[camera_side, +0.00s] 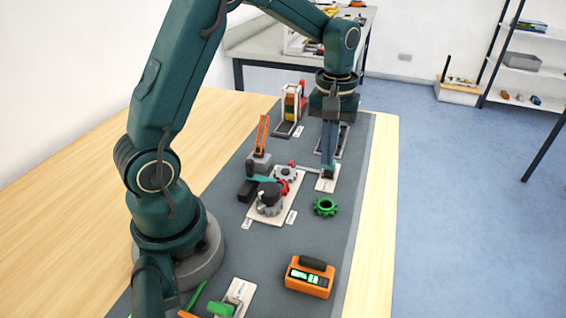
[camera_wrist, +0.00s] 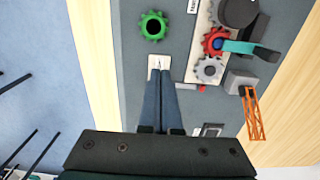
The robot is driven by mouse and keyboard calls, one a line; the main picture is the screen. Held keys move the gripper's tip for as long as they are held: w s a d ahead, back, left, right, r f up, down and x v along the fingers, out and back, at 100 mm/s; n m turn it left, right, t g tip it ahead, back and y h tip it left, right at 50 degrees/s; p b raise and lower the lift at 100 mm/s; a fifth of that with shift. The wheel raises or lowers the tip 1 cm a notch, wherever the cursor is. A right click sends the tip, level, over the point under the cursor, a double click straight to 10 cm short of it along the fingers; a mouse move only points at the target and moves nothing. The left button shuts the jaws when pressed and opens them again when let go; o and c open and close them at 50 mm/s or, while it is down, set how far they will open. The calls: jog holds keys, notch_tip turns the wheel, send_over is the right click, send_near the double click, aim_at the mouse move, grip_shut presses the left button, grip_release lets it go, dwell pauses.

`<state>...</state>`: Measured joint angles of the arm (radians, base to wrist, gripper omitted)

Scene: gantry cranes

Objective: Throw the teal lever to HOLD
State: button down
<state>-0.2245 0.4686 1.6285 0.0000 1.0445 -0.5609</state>
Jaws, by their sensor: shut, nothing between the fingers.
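A teal bar (camera_side: 263,178) lies by the gear board, left of its red gear; it also shows in the wrist view (camera_wrist: 240,46), with a dark end at its right. I take it for the teal lever. My gripper (camera_side: 328,166) points down with its fingers together and nothing between them. In the wrist view its fingertips (camera_wrist: 160,80) are over a small pale plate (camera_wrist: 158,63), apart from the teal bar. The plate also shows in the side view (camera_side: 326,186). The fingers hide part of it. No HOLD marking is readable.
The gear board (camera_side: 257,209) carries grey and red gears and a dark knob. A loose green gear (camera_side: 326,207) lies at its right. An orange crane (camera_side: 262,140) stands behind. An orange device (camera_side: 309,278) is at the front.

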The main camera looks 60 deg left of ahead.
jog(key=shift+f, duration=0.1)
dwell(0.4)
jog(key=shift+f, duration=1.4)
jog(key=shift+w+a, duration=1.5)
jog(key=shift+w, duration=0.05)
jog(key=shift+s+d, duration=0.45)
jog(key=shift+r, duration=3.55)
